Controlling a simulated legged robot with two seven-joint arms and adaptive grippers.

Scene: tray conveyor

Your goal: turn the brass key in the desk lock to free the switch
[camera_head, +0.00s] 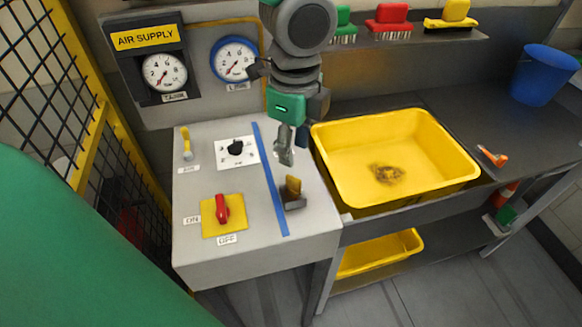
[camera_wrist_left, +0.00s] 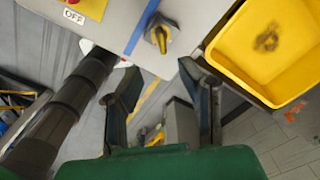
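The brass key (camera_head: 293,185) stands in the dark desk lock (camera_head: 294,205), near the right edge of the grey desk top. In the left wrist view the key (camera_wrist_left: 160,39) shows at the top, beyond the fingertips. The red switch (camera_head: 223,208) sits on a yellow plate between ON and OFF labels. My left gripper (camera_head: 286,157) hangs just above the key in the head view. In the left wrist view its two fingers (camera_wrist_left: 160,72) are spread wide, with nothing between them and a gap to the key. My right gripper is not in view.
A blue strip (camera_head: 268,180) runs along the desk between switch and lock. A yellow tub (camera_head: 440,190) stands close on the right. Behind are a dial (camera_head: 236,148), a yellow lever (camera_head: 186,143) and gauges (camera_head: 164,72). A yellow-framed mesh fence (camera_head: 90,150) bounds the left.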

